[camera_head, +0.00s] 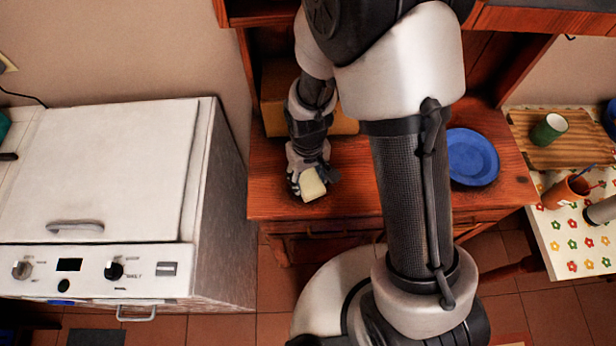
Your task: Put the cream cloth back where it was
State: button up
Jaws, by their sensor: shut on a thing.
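My gripper (306,180) is over the left part of the reddish wooden cabinet top (268,185). It is shut on a small cream block-like thing (313,186), which looks like the folded cream cloth. The cloth is at or just above the wood; I cannot tell whether it touches. The gripper hides its far side, and the fingertips are small and partly covered.
A yellowish box (275,95) stands behind my gripper. A blue plate (472,158) lies on the cabinet top right of my arm. A white stove (100,185) stands left. A table with a wooden board (570,142), green cup (549,129) and brown cup (566,191) is right.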

jog(key=shift+f, duration=0.15)
jog(key=o, duration=1)
